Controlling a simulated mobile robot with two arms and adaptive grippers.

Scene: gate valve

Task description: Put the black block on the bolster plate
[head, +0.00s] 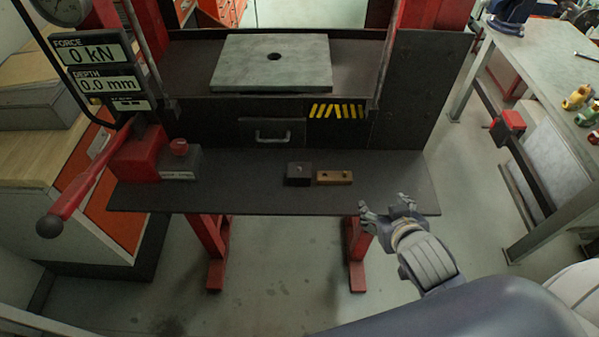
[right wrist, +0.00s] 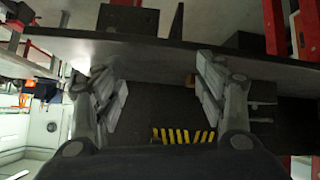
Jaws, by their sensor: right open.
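The black block (head: 298,174) sits on the dark front shelf (head: 240,195) of the press, right of the shelf's middle. The bolster plate (head: 270,63) is a pale grey square plate with a dark round central hole. It lies flat on the press bed, higher and farther back than the shelf. My right gripper (head: 385,205) is open and empty at the shelf's right front edge, to the right of and nearer than the block. Its spread fingers also show in the right wrist view (right wrist: 160,88). My left gripper is out of view.
A brass-coloured block (head: 334,177) stands just right of the black block. A red jack pump (head: 140,155) with a long handle and a small grey-red unit (head: 180,160) occupy the shelf's left end. Press uprights flank the plate. A workbench (head: 550,80) stands at right.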

